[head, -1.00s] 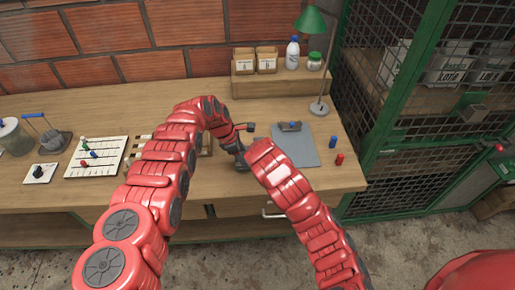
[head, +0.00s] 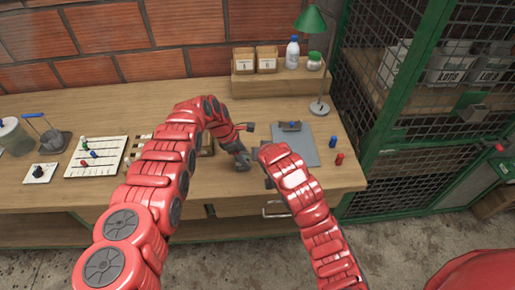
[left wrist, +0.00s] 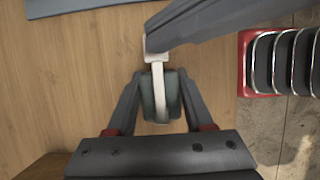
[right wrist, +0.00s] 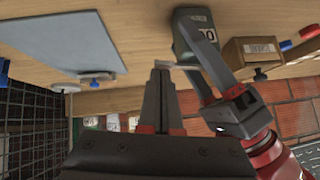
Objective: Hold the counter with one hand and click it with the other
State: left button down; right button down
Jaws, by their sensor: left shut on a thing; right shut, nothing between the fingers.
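The counter is a small grey-green body with a pale metal lever. In the left wrist view the counter (left wrist: 174,100) sits between the fingers of my left gripper (left wrist: 158,105), which is shut on it. In the right wrist view its numbered face (right wrist: 205,36) shows partly. My right gripper (right wrist: 163,72) is shut and empty, with its fingertips right by the lever's end; I cannot tell whether they touch. In the head view my left gripper (head: 240,158) is above the bench near its front, and the counter is mostly hidden by the arms.
The wooden bench (head: 70,205) carries a grey clipboard (head: 300,152), a blue peg (head: 333,141) and a red peg (head: 339,159) to the right. A slider board (head: 95,157) lies left. A lamp (head: 320,107) and raised shelf (head: 265,88) stand behind; a green mesh cage (head: 410,120) borders the right.

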jog(key=shift+r, duration=0.75)
jog(key=v, duration=0.7)
jog(key=shift+s+r, duration=0.15)
jog(key=shift+s, duration=0.05)
dwell(0.4)
pick_arm(q)
jog(key=shift+c, duration=1)
grip_release()
jog(key=shift+r, duration=0.1)
